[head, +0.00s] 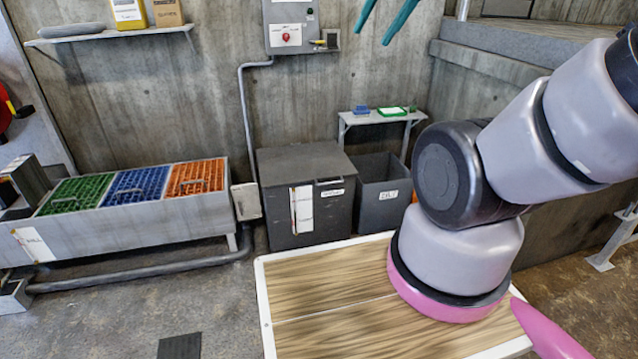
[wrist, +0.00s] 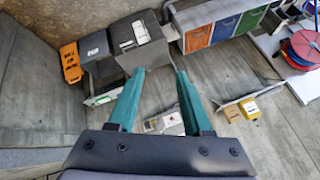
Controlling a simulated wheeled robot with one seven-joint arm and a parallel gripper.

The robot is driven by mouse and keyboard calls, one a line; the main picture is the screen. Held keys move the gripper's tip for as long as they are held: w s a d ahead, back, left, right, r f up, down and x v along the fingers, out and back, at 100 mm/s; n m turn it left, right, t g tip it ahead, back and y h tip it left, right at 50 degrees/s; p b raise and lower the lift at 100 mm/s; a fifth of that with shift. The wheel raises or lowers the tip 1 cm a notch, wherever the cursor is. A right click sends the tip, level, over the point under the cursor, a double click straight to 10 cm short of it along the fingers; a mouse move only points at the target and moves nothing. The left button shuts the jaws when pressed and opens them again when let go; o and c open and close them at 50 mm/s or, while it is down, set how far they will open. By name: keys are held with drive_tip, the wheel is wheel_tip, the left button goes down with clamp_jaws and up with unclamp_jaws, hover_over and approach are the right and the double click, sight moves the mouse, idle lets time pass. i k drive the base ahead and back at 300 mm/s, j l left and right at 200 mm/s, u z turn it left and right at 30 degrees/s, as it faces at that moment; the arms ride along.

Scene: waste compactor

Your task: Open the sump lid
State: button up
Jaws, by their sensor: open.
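I cannot make out for certain which surface is the sump lid. A dark grey box (head: 305,165) with a closed flat lid, a front handle and labels stands against the back wall. It also shows upside down in the wrist view (wrist: 126,33). A small dark square panel (head: 180,346) lies on the floor at the bottom of the head view. My gripper (head: 372,38) shows as two teal fingers at the top of the head view. In the wrist view my gripper (wrist: 159,72) is open and empty, its fingers apart and touching nothing visible.
A metal trough (head: 130,222) with green, blue and orange grates stands left. An open grey bin (head: 382,205) and a small shelf (head: 380,117) are beside the dark box. A wood-topped platform (head: 330,315) fills the front. A control box (head: 290,25) hangs above. Left floor is mostly clear.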

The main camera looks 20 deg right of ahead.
sight(299, 162)
drive_tip(key=i+l+z, duration=0.25)
drive_tip(key=i, duration=0.3)
drive_tip(key=i+j+z, duration=0.1)
drive_tip(key=i+z, duration=0.15)
drive_tip(key=i, duration=0.3)
drive_tip(key=i+j+z, duration=0.1)
drive_tip(key=i+z, duration=0.2)
drive_tip(key=i, duration=0.25)
drive_tip(key=i+j+z, duration=0.25)
drive_tip(key=i, duration=0.3)
